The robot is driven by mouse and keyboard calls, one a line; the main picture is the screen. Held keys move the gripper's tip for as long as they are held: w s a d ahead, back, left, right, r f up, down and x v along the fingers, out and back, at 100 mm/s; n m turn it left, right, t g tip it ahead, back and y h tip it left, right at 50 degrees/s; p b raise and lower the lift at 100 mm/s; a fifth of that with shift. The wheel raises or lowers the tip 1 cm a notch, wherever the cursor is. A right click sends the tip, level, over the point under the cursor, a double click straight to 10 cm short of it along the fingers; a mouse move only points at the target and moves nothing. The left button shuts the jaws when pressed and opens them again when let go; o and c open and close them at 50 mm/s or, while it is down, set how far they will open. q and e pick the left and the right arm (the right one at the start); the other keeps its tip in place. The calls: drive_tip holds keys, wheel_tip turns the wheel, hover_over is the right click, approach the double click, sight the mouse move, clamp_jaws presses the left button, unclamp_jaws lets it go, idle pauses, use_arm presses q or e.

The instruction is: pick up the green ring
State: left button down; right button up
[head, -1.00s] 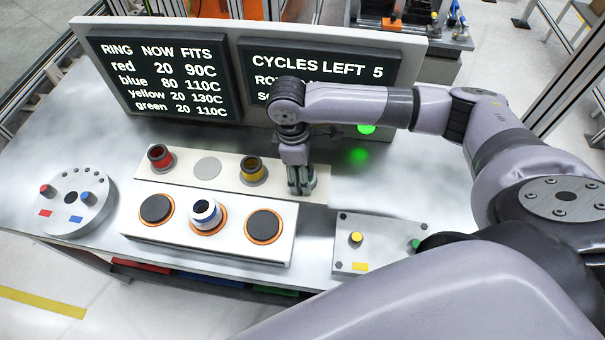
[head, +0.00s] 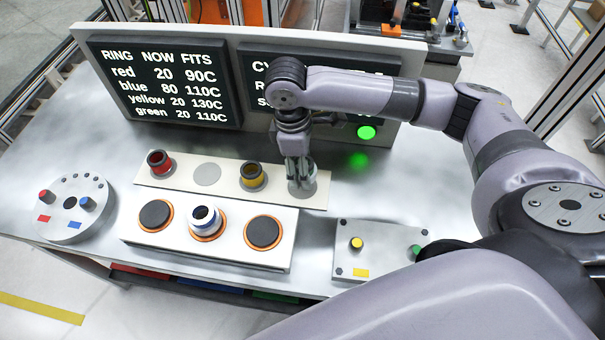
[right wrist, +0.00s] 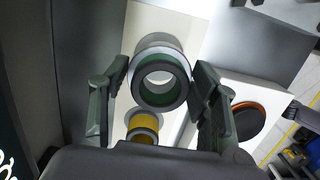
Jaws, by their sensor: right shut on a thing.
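The green ring (right wrist: 161,83) is a short tube with a green band and a grey rim. It sits between the two fingers of my right gripper (right wrist: 160,84) in the right wrist view. My right gripper (head: 300,174) is shut on it, over the right end of the pale strip (head: 222,181). A bare grey disc (head: 304,190) shows under the fingers, so the ring looks slightly raised. In the head view the fingers mostly hide the ring. My left gripper is not in view.
A red ring (head: 160,163) and a yellow ring (head: 253,176) stand on the strip. A blue-banded ring (head: 206,218) stands on the middle pad of the front block. A display panel (head: 165,80) rises behind; a button box (head: 380,248) is at right.

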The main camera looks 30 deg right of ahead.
wheel_tip(320, 180, up, 18)
drive_tip(key=p, duration=0.6)
drive_tip(key=shift+r, duration=0.15)
idle(0.4)
